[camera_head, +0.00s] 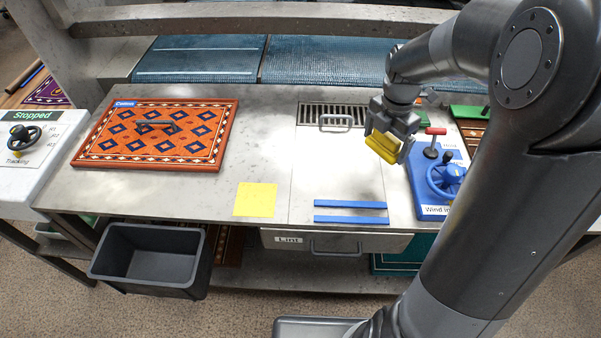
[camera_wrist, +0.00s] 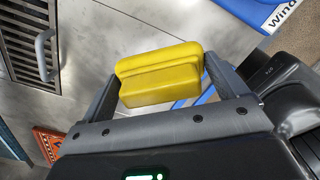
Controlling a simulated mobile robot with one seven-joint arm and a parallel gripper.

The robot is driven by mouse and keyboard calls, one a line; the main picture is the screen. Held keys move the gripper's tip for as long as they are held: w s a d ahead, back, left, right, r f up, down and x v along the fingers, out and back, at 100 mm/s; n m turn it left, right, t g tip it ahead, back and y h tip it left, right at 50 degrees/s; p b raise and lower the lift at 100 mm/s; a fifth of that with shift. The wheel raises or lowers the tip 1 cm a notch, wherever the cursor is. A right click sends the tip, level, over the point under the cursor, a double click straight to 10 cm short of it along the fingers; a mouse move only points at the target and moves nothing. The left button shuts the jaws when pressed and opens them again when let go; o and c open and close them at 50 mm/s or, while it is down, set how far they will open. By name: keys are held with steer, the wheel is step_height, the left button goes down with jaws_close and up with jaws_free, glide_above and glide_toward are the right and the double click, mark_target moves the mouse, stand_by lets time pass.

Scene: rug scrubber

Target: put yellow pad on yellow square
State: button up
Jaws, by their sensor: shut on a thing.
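The yellow pad (camera_head: 382,148) is held between the fingers of my gripper (camera_head: 392,140), raised above the right part of the grey table in the head view. In the wrist view the yellow pad (camera_wrist: 160,76) spans the gap between the two fingers of my gripper (camera_wrist: 165,85). The yellow square (camera_head: 255,200) lies flat and bare near the table's front edge, left of the middle in the head view. My gripper is to the right of the square and well apart from it. The wrist view does not show the square.
An orange patterned rug panel (camera_head: 155,136) with a handle lies at the left. Two blue strips (camera_head: 350,211) lie right of the square. A blue board with a wheel (camera_head: 440,186) and red-topped lever stands near my gripper. A black bin (camera_head: 150,260) is below. The table between is clear.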

steer(key=s+a+r+n, duration=0.25)
steer(key=a+n, duration=0.25)
steer(key=a, duration=0.5)
steer(key=n, duration=0.5)
glide_above(256, 200)
step_height(256, 200, down, 6)
steer(key=shift+f, duration=0.1)
steer(key=shift+a+f, duration=0.1)
steer(key=shift+f, duration=1.95)
steer(key=shift+f, duration=0.15)
steer(key=o, duration=0.7)
step_height(256, 200, up, 12)
steer(key=shift+r, duration=0.15)
